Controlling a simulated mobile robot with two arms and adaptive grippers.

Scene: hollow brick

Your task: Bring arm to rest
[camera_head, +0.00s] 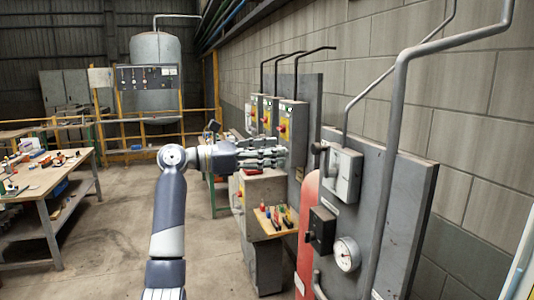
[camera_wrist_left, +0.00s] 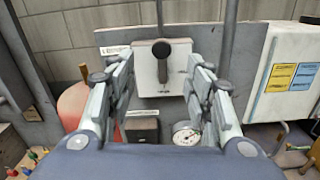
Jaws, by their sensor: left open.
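My left arm rises from the bottom of the head view and bends right at the elbow. My left gripper (camera_head: 262,152) points right toward the wall panels. In the left wrist view its two fingers (camera_wrist_left: 160,95) are spread wide, with nothing between them. Beyond them is a grey switch box with a dark round-ended lever (camera_wrist_left: 161,50); the box also shows in the head view (camera_head: 343,176). The gripper appears apart from the box. My right gripper is not in view.
A pressure gauge (camera_head: 347,254) and a dark box (camera_head: 321,230) sit on the near panel (camera_head: 405,215). A small bench with coloured tools (camera_head: 273,219) stands below the gripper. A worktable (camera_head: 45,180) stands at left. The floor between (camera_head: 115,240) is clear.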

